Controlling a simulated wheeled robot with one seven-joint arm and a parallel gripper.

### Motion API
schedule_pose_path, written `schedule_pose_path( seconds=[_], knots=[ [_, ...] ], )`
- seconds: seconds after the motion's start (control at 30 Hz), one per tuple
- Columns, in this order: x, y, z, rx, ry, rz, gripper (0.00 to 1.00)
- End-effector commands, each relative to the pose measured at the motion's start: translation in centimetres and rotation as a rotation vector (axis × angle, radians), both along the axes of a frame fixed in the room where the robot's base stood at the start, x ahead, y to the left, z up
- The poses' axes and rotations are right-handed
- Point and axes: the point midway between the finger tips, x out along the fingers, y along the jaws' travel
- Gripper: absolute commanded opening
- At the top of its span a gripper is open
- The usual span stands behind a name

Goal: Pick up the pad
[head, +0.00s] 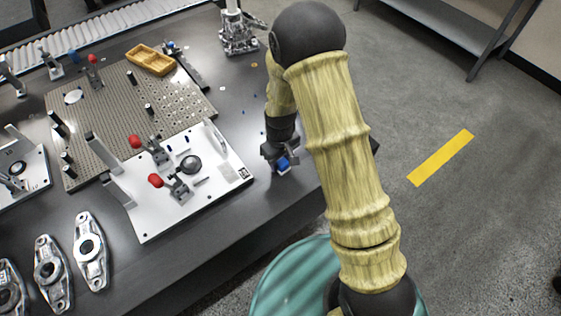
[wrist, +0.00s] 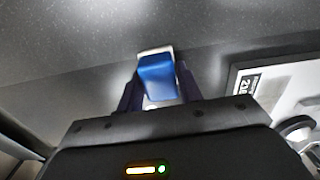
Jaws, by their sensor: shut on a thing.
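The pad (wrist: 157,80) is a small blue block with a pale edge along its far end. In the wrist view it sits between the two dark fingers of my gripper (wrist: 158,93), which is shut on it. In the head view my gripper (head: 280,160) points down over the dark table, to the right of the white fixture plate. The blue of the pad (head: 283,163) shows at the fingertips. Whether the pad touches the table or is just above it, I cannot tell.
The white plate (head: 225,192) with red-tipped clamps lies close to the left of my gripper. A perforated plate (head: 115,115) and a yellow tray (head: 151,60) are farther back. Several metal castings (head: 90,255) lie at front left. The table's edge is close on the right.

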Motion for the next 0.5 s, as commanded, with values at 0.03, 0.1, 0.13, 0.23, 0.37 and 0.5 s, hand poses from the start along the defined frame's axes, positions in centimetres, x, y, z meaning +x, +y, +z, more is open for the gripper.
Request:
schedule_pose_path(
  seconds=[0.03, 0.1, 0.13, 0.23, 0.37, 0.5],
  knots=[
    [0.0, 0.0, 0.4, 0.000, -0.002, 0.000, 0.13],
    [0.1, 0.0, 1.2, 0.002, -0.004, 0.000, 0.13],
    [0.1, 0.0, 1.6, 0.002, -0.005, 0.000, 0.13],
    [0.1, 0.0, 3.3, 0.002, -0.006, 0.000, 0.13],
    [0.1, 0.1, 6.0, 0.003, -0.007, 0.000, 0.13],
    [0.1, 0.0, 8.4, 0.001, -0.005, 0.000, 0.13]
  ],
)
